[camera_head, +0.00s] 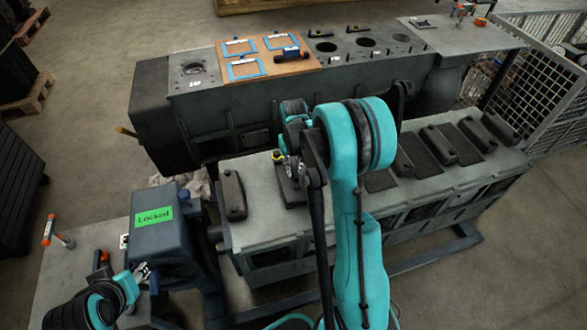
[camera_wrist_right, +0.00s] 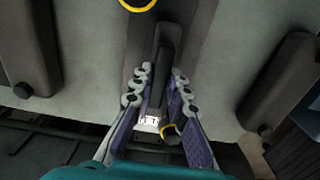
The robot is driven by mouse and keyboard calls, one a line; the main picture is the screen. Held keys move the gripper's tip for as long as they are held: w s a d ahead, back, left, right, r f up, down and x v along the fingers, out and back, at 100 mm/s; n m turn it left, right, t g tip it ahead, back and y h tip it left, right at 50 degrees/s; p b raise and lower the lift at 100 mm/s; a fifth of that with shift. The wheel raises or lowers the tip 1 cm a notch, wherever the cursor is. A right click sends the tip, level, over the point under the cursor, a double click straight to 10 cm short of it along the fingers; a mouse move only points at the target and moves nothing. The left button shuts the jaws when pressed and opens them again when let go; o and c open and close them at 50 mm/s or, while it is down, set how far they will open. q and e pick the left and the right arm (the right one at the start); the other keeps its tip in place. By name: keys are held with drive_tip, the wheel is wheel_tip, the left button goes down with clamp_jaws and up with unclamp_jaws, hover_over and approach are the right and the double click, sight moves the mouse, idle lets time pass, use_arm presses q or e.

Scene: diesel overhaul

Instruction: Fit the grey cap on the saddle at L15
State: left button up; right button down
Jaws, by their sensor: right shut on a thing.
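My right gripper (camera_head: 290,165) is over the near engine block, between the leftmost cover and my upper arm. In the right wrist view, the right gripper's fingers (camera_wrist_right: 162,100) close on a narrow dark grey upright part, seemingly of the grey cap (camera_wrist_right: 166,60). A white label (camera_wrist_right: 149,121) and a yellow ring show between the fingers. A dark piece (camera_head: 289,190) shows below this gripper in the head view; the contact under it is hidden. I cannot read any L15 mark. My left gripper (camera_head: 142,270) is at lower left beside the blue box; its jaw state is unclear.
The blue box (camera_head: 162,230) bears a green "Locked" sign. Dark rounded covers (camera_head: 232,194) stand in a row on the near block (camera_head: 262,222), close to the gripper. The far block carries a wooden board (camera_head: 262,72) with blue frames. A mesh fence (camera_head: 540,90) stands at right.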

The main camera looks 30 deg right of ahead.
drive_tip(key=shift+f+b, duration=0.8)
drive_tip(key=shift+f, duration=0.05)
idle(0.5)
idle(0.4)
drive_tip(key=c, duration=1.4)
unclamp_jaws()
drive_tip(key=shift+r, duration=0.1)
wheel_tip(320, 180, up, 12)
